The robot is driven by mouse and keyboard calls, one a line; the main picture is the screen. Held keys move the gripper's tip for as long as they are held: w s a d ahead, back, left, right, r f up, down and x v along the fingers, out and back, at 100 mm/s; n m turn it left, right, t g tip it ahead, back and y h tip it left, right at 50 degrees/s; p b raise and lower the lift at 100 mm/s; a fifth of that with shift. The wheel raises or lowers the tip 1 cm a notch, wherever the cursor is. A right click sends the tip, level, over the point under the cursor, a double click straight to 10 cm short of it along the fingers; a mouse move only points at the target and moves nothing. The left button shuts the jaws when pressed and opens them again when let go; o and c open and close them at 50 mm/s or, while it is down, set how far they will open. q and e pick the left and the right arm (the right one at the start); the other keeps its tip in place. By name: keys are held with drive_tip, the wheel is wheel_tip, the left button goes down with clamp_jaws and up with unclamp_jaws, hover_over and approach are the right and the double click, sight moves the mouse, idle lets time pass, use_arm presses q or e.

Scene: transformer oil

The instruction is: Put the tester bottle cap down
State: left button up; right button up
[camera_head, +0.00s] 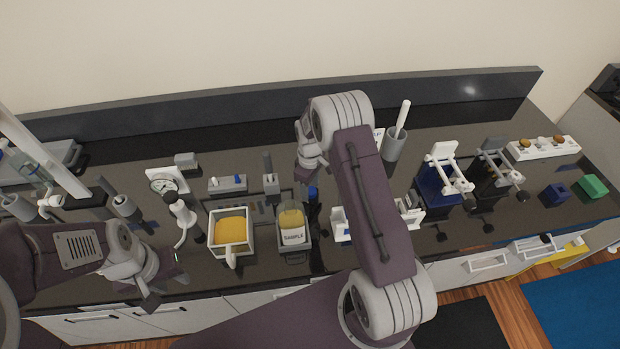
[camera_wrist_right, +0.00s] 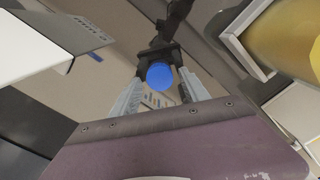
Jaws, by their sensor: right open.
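The blue cap (camera_wrist_right: 160,75) shows as a round disc between the fingers of my right gripper (camera_wrist_right: 160,92) in the right wrist view. These fingers are apart, and I cannot tell whether either touches the cap. A dark part sits directly behind the cap. In the head view a small blue top (camera_head: 312,192) shows just right of the sample jar, below my right gripper (camera_head: 304,176); it appears to be the same cap. My left gripper (camera_head: 163,282) is low at the left, by the bench's front edge, away from the cap; its jaw opening is unclear.
The sample jar (camera_head: 293,237) and a square container of yellow oil (camera_head: 214,241) stand close by. White holders (camera_head: 341,224) are to the right, partly behind my arm. Blue (camera_head: 432,187) and black (camera_head: 484,183) clamp devices stand farther right. A grey cup (camera_head: 394,146) is behind.

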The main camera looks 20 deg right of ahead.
sight(310, 190)
wheel_tip(310, 190, up, 12)
drive_tip(key=b, duration=0.2)
drive_tip(key=shift+r, duration=0.1)
idle(0.3)
